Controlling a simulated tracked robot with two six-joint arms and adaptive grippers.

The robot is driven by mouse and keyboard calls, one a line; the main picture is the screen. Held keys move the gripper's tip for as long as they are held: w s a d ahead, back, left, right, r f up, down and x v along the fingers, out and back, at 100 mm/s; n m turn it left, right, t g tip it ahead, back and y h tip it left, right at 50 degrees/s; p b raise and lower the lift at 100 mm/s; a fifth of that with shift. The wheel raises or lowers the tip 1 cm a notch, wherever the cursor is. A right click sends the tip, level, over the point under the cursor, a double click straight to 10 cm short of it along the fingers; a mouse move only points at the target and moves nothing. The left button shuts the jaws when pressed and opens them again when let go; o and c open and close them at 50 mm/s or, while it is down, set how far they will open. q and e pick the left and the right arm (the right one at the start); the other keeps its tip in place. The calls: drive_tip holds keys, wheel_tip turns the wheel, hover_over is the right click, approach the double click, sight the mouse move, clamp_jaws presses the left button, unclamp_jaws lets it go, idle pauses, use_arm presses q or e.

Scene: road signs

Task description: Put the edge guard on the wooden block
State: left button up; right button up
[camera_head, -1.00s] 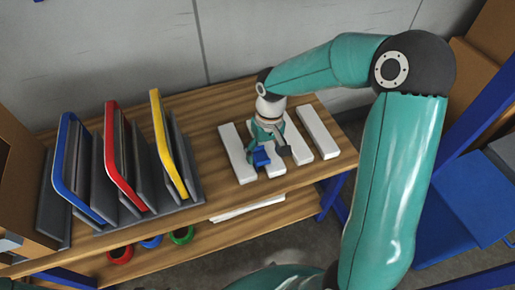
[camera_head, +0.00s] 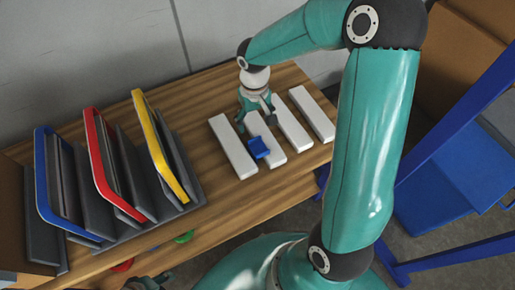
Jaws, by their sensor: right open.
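A small blue piece (camera_head: 258,148), which looks like the edge guard, sits on the second white block from the left (camera_head: 277,157). It seems to straddle that block near its front part. My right gripper (camera_head: 257,119) is open and empty just behind the blue piece, over the far part of the same block, with a small gap between them. No block shows wood grain; the white bars are the only block shapes in view. What looks like my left gripper (camera_head: 146,283) shows only in part at the bottom edge.
Other white bars (camera_head: 233,147) lie side by side on the wooden shelf top (camera_head: 205,110). A rack with blue, red (camera_head: 112,165) and yellow frames stands to the left. Green and red rings lie on the lower shelf. Blue beams and brown boxes (camera_head: 460,60) are at the right.

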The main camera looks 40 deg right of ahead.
sight(255, 139)
wheel_tip(255, 139, down, 3)
drive_tip(key=shift+s+r, duration=0.1)
drive_tip(key=shift+r, duration=0.05)
drive_tip(key=shift+s+a+f+b, duration=0.1)
drive_tip(key=shift+a+f+b, duration=0.05)
drive_tip(key=shift+f, duration=0.7)
drive_tip(key=shift+s+a+f+b, duration=0.1)
drive_tip(key=shift+f+b, duration=0.05)
drive_tip(key=shift+f, duration=0.75)
drive_tip(key=shift+s+a+f+b, duration=0.1)
drive_tip(key=shift+a+f+b, duration=0.05)
drive_tip(key=shift+f, duration=0.7)
drive_tip(key=shift+c, duration=0.3)
drive_tip(key=c, duration=1.3)
drive_tip(key=shift+r, duration=0.1)
